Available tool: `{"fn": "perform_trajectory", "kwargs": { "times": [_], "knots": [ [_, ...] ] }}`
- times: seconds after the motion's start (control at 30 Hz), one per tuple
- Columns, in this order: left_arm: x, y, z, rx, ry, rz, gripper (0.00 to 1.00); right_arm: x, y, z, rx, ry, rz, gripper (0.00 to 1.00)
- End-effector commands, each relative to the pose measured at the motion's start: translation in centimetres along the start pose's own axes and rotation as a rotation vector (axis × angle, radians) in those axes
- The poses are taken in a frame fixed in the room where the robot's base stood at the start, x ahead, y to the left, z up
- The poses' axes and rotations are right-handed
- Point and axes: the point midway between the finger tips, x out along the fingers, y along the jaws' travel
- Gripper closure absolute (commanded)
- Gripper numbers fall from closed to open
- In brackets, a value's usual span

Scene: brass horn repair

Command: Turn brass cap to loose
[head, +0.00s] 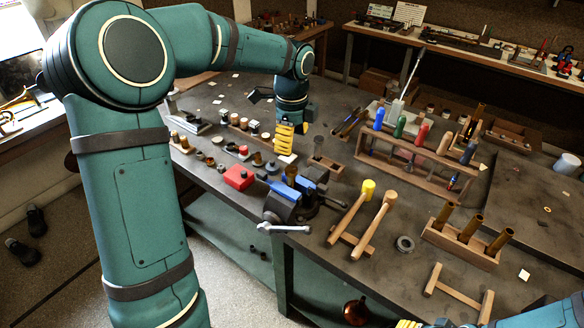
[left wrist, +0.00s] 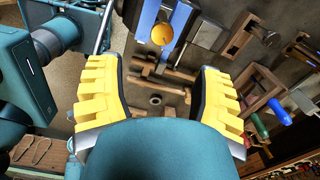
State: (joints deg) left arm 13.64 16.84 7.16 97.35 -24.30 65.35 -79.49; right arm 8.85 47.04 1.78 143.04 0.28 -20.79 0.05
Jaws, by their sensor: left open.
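The brass cap (left wrist: 163,34) shows as a round golden disc between the blue jaws of the vise (left wrist: 182,18) in the left wrist view. In the head view the vise (head: 290,200) sits at the table's front edge, with a brass part (head: 291,171) upright at its jaws. My left gripper (head: 286,150) points down behind the vise, above the table. Its yellow fingers are spread wide in the left wrist view (left wrist: 160,90), with nothing held; the cap lies beyond them, apart. A yellow piece of my right gripper (head: 408,324) shows at the bottom edge; its fingertips are hidden.
A red box (head: 239,177) and several small parts lie left of the vise. Two mallets (head: 377,225) lie on a wooden rest to its right. A rack of coloured-handled tools (head: 410,160) and a wooden block with brass tubes (head: 460,245) stand further right.

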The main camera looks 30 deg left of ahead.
Motion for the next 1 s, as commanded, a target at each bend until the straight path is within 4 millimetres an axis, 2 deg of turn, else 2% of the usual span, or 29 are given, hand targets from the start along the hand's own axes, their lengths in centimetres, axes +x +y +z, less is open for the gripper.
{"fn": "perform_trajectory", "kwargs": {
  "times": [0.1,0.3,0.5,0.7,0.97,1.0],
  "knots": [
    [2.7,0.1,0.0,-0.001,-0.001,0.004,0.34,0.3,0.1,0.0,-0.001,0.0,0.0,0.56],
    [6.5,0.0,0.1,-0.001,0.0,0.003,0.34,0.5,0.1,0.0,-0.001,0.0,0.001,0.56],
    [9.0,0.0,0.0,-0.002,0.0,0.001,0.34,0.6,0.2,0.1,-0.001,0.0,0.001,0.56],
    [10.1,0.0,0.0,-0.001,0.0,0.0,0.34,0.7,0.2,0.1,-0.001,0.001,0.001,0.56],
    [10.1,0.0,0.0,-0.001,0.0,-0.001,0.34,0.7,0.2,0.1,-0.001,0.0,0.001,0.56],
    [10.1,0.0,0.0,-0.001,0.0,-0.001,0.43,0.7,0.2,0.1,-0.001,0.0,0.001,0.56]
  ]
}}
